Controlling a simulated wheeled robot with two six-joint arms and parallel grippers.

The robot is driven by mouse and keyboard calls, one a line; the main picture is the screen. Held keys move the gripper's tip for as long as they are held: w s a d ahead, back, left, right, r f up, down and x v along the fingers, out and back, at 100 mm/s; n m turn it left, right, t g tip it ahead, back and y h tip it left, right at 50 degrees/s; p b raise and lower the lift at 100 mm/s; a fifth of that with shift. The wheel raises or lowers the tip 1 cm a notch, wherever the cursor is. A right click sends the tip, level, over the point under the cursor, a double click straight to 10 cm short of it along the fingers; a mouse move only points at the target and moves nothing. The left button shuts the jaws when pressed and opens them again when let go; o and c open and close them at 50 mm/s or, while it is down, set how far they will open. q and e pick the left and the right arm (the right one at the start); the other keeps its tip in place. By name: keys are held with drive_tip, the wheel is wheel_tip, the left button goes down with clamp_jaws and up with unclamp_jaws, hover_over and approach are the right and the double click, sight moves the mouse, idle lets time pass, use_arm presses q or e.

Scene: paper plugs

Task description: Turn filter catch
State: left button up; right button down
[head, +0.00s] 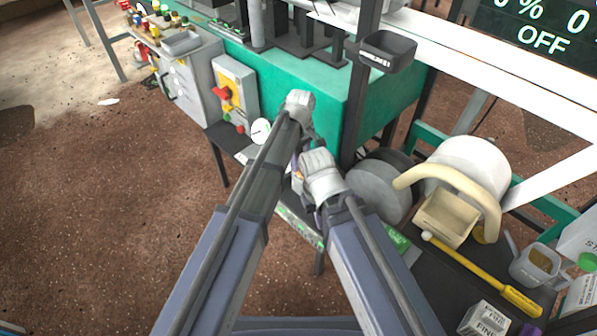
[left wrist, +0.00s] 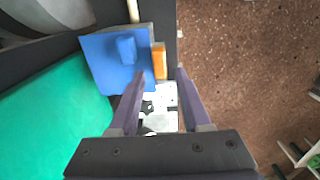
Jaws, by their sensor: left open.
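In the left wrist view, a flat blue panel (left wrist: 102,66) with a raised blue block (left wrist: 126,50) lies ahead of my left gripper (left wrist: 160,74). An upright orange piece (left wrist: 159,61) stands at the panel's right edge. I cannot tell for certain which part is the filter catch. My left gripper is open. Its purple fingers point toward the orange piece, which lies between the fingertips in the picture; contact cannot be told. In the head view, my arms largely hide this spot. My right gripper is mostly hidden behind its own wrist.
A green machine body (head: 300,92) stands behind my arms, with a grey control box (head: 235,88) at its left. At right, a dark table (head: 437,275) holds a yellow-handled tool (head: 487,273), a jug (head: 537,265) and a cream box (head: 446,218). The brown floor at left is mostly open.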

use_arm(q)
drive_tip(key=shift+f+b, duration=1.4)
drive_tip(key=shift+f, duration=0.2)
drive_tip(key=shift+c, duration=0.3)
clamp_jaws()
